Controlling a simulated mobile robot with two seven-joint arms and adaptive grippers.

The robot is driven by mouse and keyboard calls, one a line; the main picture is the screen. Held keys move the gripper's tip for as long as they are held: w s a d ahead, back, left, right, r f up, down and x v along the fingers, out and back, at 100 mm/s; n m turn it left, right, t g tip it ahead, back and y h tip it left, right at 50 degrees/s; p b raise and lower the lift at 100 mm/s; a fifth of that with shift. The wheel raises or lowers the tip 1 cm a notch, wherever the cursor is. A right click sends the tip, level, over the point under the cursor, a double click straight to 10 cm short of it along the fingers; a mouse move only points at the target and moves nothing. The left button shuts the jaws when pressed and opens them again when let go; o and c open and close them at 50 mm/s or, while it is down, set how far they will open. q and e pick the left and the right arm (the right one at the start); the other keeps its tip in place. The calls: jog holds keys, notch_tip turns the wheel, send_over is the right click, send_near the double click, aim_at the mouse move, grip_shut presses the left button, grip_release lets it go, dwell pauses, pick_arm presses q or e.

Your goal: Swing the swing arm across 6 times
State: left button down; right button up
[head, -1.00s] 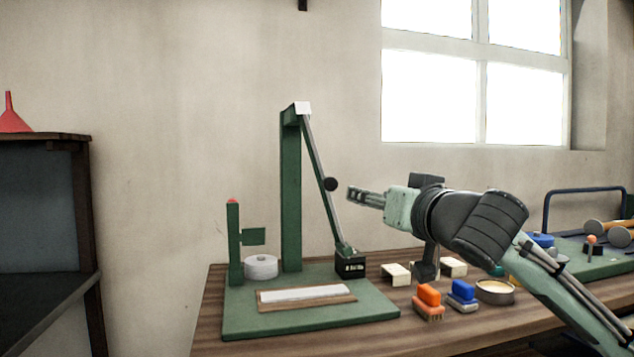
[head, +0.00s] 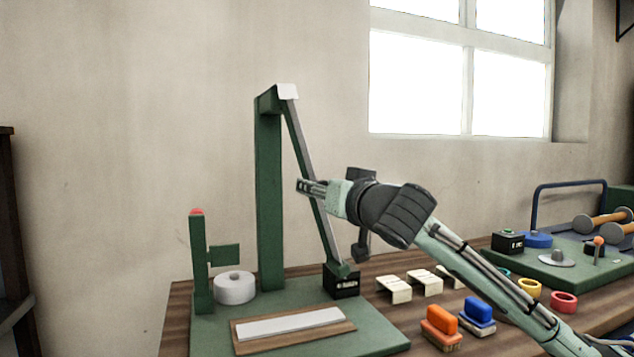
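The swing arm (head: 301,148) is a thin grey bar hanging from the top of a tall green post (head: 269,200). It slants down to the right, and its lower green end (head: 344,270) is at a small black box (head: 341,285) on the green base (head: 375,335). My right gripper (head: 303,187) comes in from the right and overlaps the bar at mid-length. The round black knob seen there earlier is hidden at the gripper. Whether the fingers touch or hold it is unclear. My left gripper is not in view.
A short green post (head: 200,262) with a red top and side plate, a white round piece (head: 235,287) and a white strip (head: 290,323) on a board share the base. Brushes (head: 440,327), blocks (head: 393,289) and rings (head: 564,302) lie right, below my arm.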

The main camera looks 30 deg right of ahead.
jog(key=shift+w+d, duration=0.2)
jog(key=shift+w, duration=0.75)
jog(key=shift+c, duration=0.6)
grip_shut()
